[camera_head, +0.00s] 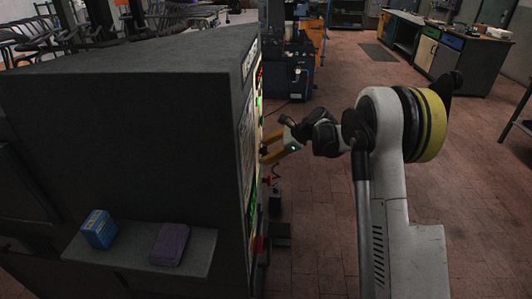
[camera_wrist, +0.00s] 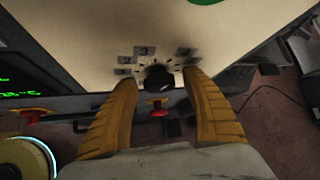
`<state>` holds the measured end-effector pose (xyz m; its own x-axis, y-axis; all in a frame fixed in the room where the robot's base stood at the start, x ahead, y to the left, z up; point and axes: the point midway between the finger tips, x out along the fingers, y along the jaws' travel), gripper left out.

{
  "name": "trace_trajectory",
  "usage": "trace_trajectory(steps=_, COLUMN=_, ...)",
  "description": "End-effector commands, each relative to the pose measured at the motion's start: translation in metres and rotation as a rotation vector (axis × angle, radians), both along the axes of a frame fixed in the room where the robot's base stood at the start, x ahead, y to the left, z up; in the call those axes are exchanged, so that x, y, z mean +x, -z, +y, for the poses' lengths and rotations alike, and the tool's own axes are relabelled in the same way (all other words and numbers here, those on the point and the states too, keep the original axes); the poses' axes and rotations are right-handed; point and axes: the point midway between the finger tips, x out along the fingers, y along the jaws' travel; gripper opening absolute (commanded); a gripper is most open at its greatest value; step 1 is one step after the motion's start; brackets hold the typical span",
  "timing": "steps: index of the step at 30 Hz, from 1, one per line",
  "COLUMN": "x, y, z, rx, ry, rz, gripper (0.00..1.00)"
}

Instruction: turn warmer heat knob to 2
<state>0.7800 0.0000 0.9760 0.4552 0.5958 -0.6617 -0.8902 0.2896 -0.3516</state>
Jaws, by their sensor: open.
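The warmer heat knob (camera_wrist: 158,77) is a dark round knob on a cream panel (camera_wrist: 100,30) in the wrist view. Small numbered labels (camera_wrist: 145,51) are set around it; one seems to read 3, and the rest are hard to read. My gripper (camera_wrist: 165,82) has two yellow fingers, open, one on each side of the knob. I cannot tell whether either finger touches it. In the head view my gripper (camera_head: 266,148) reaches left to the front face of the dark machine (camera_head: 120,110). The knob is not discernible there, and its setting is unclear.
A red button (camera_wrist: 159,112) sits below the knob, between my fingers. A green display (camera_wrist: 12,80) is at the left. In the head view, a side shelf (camera_head: 125,258) holds a blue box (camera_head: 98,229) and a purple block (camera_head: 169,244). Floor (camera_head: 480,190) at right is clear.

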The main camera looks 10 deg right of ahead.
Motion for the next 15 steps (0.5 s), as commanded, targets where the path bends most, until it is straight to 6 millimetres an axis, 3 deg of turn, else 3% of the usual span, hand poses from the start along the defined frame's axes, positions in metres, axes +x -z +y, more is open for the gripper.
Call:
trace_trajectory(steps=3, x=-0.0001, y=-0.0003, z=0.0, rx=0.0, ry=0.0, rz=0.0, gripper=0.55)
trace_trajectory(steps=8, x=-0.0002, y=-0.0004, z=-0.0001, rx=0.0, ry=0.0, rz=0.0, gripper=0.06)
trace_trajectory(steps=15, x=-0.0003, y=-0.0003, z=0.0, rx=0.0, ry=-0.001, rz=-0.001, gripper=0.03)
